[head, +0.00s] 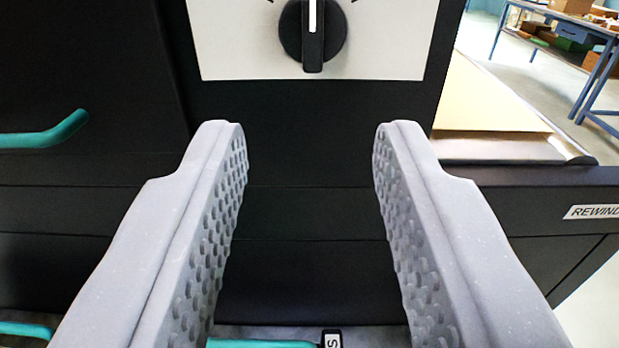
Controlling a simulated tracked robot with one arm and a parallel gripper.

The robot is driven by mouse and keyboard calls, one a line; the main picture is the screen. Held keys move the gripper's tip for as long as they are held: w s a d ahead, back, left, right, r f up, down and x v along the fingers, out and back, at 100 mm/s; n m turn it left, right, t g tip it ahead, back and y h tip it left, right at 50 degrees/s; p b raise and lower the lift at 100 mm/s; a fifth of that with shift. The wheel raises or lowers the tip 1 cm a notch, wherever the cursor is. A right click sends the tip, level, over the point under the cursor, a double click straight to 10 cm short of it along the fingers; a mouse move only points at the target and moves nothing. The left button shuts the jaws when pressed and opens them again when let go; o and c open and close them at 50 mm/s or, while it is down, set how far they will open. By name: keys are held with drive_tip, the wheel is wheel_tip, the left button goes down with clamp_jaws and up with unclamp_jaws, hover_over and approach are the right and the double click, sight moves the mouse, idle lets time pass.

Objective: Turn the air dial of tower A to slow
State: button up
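A black round dial (313,38) with a raised grip bar sits on a light panel (230,45) at the top of the head view. A white line on the bar points straight up. Small dark marks flank the dial at the top edge; any words there are out of frame, and no tower letter shows. My gripper (310,140) is open and empty, with its two grey dimpled fingers spread wide. The fingertips appear below the dial, one to each side, and do not touch it.
The panel is on a black machine front. A teal handle (45,132) sticks out at left, and more teal bars show along the bottom edge. A ledge labelled REWIND (594,212) is at right. A blue-legged table (575,45) with boxes stands far off at upper right.

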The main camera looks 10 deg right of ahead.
drive_tip(key=shift+v, duration=0.8)
drive_tip(key=w+a+r+n+g+h, duration=0.1)
drive_tip(key=w+a+r, duration=0.25)
drive_tip(key=r, duration=0.45)
drive_tip(key=w+a+r, duration=0.3)
drive_tip(key=a+r, duration=0.1)
drive_tip(key=r, duration=0.4)
drive_tip(key=w+a+r+n+g+h, duration=0.1)
drive_tip(key=w+a+r, duration=0.25)
drive_tip(key=r, duration=0.35)
drive_tip(key=s+a+r+y, duration=0.3)
drive_tip(key=s+a+r, duration=0.2)
drive_tip(key=a+r, duration=0.3)
drive_tip(key=s+a+r+y, duration=0.3)
drive_tip(key=s+a+r, duration=0.2)
drive_tip(key=a, duration=1.1)
wheel_tip(320, 180, up, 3)
drive_tip(key=shift+a+r+n+b, duration=0.1)
drive_tip(key=shift+a+n+b, duration=0.15)
drive_tip(key=shift+n+b, duration=0.15)
